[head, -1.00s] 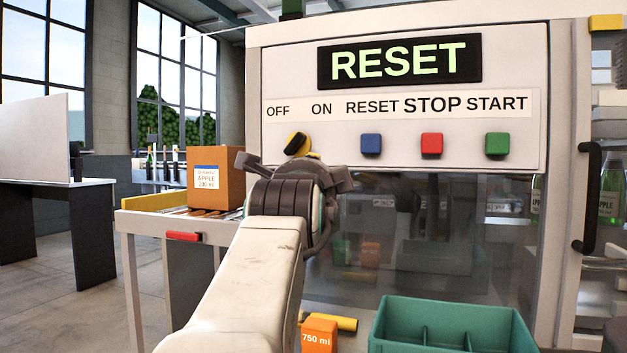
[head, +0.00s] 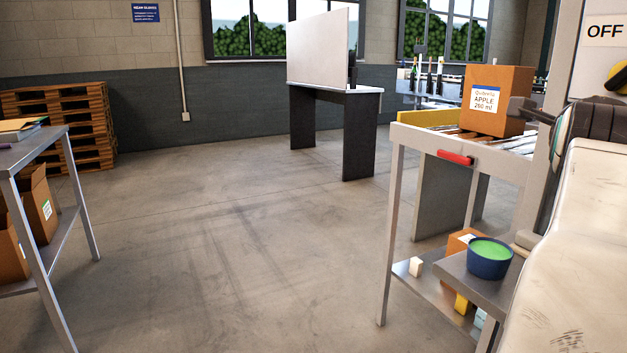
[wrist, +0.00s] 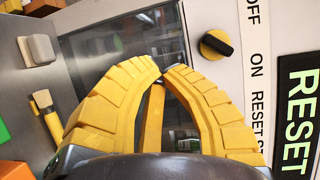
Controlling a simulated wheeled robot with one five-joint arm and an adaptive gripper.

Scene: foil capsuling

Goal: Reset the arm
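My arm (head: 585,215) fills the right side of the head view, and its dark wrist end reaches past the machine's left edge. My gripper's yellow fingers (wrist: 164,70) show in the wrist view, arched, with their tips together and nothing between them. The machine's black and yellow selector knob (wrist: 216,44) is beyond the fingertips to the upper right, apart from them. The knob is cut off at the head view's right edge (head: 619,76). The display (wrist: 300,110) reads RESET in the wrist view. The fingers are hidden in the head view.
A conveyor frame with a red handle (head: 455,158) carries an apple carton (head: 498,100). A blue bowl with green contents (head: 489,258) stands on a low shelf. A steel table (head: 40,150) is at left, pallets (head: 60,125) behind it. The middle floor is clear.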

